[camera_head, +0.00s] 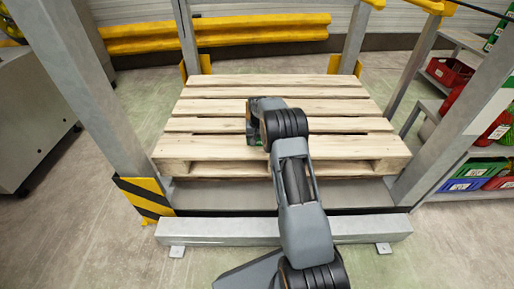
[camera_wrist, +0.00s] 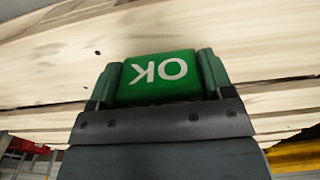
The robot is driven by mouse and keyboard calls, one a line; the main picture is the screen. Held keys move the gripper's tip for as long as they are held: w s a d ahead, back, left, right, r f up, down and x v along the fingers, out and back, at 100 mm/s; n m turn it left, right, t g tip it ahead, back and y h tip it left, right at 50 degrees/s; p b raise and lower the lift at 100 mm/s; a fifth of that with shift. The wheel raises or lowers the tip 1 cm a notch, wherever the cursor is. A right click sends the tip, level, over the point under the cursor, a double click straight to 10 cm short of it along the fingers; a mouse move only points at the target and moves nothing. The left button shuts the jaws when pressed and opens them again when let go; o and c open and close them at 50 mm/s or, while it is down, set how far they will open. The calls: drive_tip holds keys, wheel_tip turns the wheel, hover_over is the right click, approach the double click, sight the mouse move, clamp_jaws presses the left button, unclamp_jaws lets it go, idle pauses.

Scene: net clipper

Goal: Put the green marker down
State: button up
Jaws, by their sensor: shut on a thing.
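The green marker (camera_wrist: 160,70) is a green block with white "OK" lettering, upside down in the wrist view. My gripper (camera_wrist: 158,82) is shut on it, with one finger at each side of the block. In the head view my gripper (camera_head: 251,122) is over the middle of the wooden pallet (camera_head: 210,107), low near its slats. The arm hides most of the marker there. The slats pass close behind the marker in the wrist view. I cannot tell whether the marker touches the wood.
Grey metal posts (camera_head: 85,90) frame the pallet, and a grey beam (camera_head: 225,231) crosses in front. Shelves with red, green and blue bins (camera_head: 461,185) stand at the right. A yellow rail (camera_head: 215,33) runs behind. Bare slats lie on both sides of my gripper.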

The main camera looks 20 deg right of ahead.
drive_tip(key=shift+a+f+b, duration=0.1)
drive_tip(key=shift+f+b, duration=0.35)
drive_tip(key=shift+f, duration=1.2)
drive_tip(key=shift+f, duration=0.1)
drive_tip(key=o, duration=0.9)
drive_tip(key=shift+o, duration=0.2)
